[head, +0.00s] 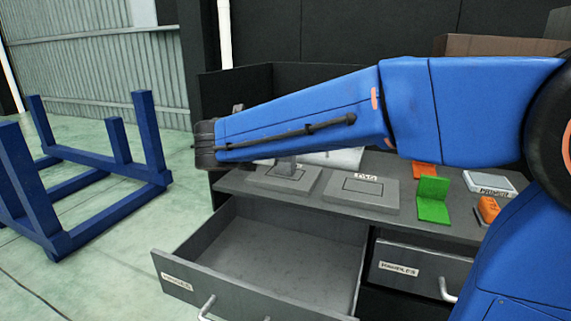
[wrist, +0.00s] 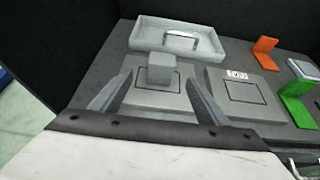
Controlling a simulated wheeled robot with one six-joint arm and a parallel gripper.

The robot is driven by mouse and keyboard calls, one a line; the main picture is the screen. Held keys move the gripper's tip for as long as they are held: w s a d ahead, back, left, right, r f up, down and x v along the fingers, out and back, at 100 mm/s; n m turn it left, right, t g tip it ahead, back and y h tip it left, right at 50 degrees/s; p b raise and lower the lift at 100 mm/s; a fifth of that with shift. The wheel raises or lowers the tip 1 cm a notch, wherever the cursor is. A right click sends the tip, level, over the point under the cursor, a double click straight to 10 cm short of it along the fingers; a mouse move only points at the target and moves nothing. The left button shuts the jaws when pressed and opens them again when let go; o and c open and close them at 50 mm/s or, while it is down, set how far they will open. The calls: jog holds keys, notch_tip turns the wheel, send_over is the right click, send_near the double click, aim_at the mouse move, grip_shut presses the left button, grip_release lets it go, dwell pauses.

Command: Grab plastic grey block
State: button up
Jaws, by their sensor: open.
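The grey block (wrist: 162,69) is a small plain cube in the wrist view. It sits on a flat grey plate (wrist: 140,100) with an outlined square. In the head view the block (head: 287,165) is mostly hidden behind my blue arm. My gripper (wrist: 158,88) is open, with one finger to the left and one to the right of the block's near side. The fingers look apart from the block. In the head view the gripper itself is hidden by the arm.
A second labelled plate (wrist: 243,92) lies to the right, and a pale tray (wrist: 205,45) stands behind. Orange (wrist: 264,50) and green (head: 433,198) brackets lie further right. Below the worktop, a drawer (head: 270,255) is pulled open and empty. A blue frame (head: 75,190) stands on the floor at left.

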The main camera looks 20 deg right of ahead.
jog(key=x, duration=1.2)
jog(key=shift+d+f, duration=0.15)
jog(key=shift+d, duration=0.05)
jog(key=shift+c, duration=0.6)
jog(key=c, duration=1.1)
